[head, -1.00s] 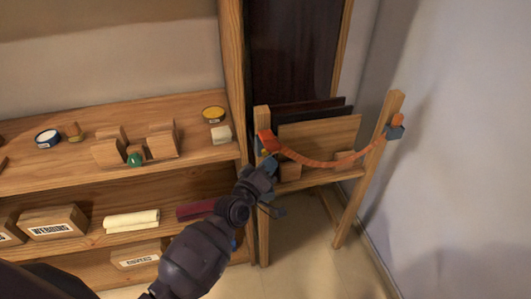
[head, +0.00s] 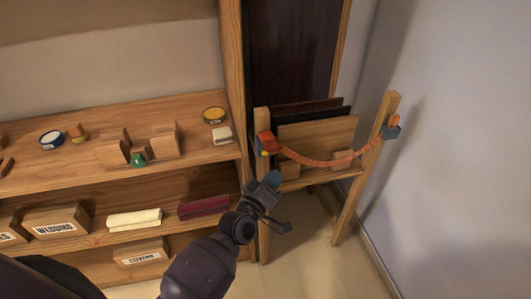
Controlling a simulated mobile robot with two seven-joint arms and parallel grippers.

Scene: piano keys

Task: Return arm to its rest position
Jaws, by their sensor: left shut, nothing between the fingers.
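My left arm (head: 203,262) reaches up from the bottom middle of the head view. Its dark left gripper (head: 272,182) is shut and empty, with a bluish tip. It shows in front of the wooden rack's left post (head: 263,222), below the left end of an orange rope (head: 320,162). A visible gap lies between the tip and the rope in the picture. The rope hangs in a curve between an orange-red clip (head: 267,143) on the left post and a blue-grey holder (head: 390,132) on the right post. My right gripper is out of view.
The wooden rack holds several upright boards (head: 318,132). Shelves (head: 200,172) on the left carry tins, wooden blocks, cloths (head: 134,219) and labelled boxes (head: 57,221). A plain wall (head: 460,150) stands at right. The floor (head: 305,250) in front of the rack looks clear.

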